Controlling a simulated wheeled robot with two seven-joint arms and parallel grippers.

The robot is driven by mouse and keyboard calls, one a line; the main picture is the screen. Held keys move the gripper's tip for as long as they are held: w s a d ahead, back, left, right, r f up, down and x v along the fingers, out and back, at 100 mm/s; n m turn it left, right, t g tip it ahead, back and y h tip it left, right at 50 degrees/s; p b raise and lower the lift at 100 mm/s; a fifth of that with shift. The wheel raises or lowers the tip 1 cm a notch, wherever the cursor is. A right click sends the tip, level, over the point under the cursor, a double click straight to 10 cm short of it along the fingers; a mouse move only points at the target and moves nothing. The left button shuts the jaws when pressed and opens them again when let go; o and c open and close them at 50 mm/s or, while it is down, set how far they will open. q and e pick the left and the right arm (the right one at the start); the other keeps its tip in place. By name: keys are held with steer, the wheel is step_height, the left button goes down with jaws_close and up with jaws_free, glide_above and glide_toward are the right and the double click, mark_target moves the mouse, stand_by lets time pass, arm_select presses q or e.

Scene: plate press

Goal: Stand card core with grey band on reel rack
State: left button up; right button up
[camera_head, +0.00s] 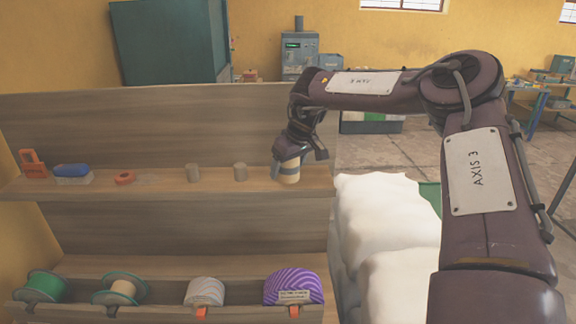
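A cream card core (289,174) is upright at the right end of the upper shelf, with a greyish band across it. My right gripper (287,168) comes down over it from above, and its fingers close around the core's upper part. The core's lower end is at the shelf board; whether it rests there or sits around a peg is hidden. Two short grey pegs (193,173) and (240,171) stand bare on the shelf (150,187) to the left, in line with the core. My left gripper is not in view.
An orange lock-like object (33,164), a blue block (72,171) and an orange ring (125,178) lie on the upper shelf. Below are a green reel (44,287), another reel (121,289), a pale roll (205,291) and a purple roll (294,285). White sacks (385,225) stand right.

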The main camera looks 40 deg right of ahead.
steer(key=shift+r, duration=0.4)
steer(key=b+v, duration=0.3)
steer(key=v, duration=0.8)
steer(key=shift+s+r, duration=0.15)
steer(key=shift+r, duration=0.15)
steer(key=shift+f, duration=0.1)
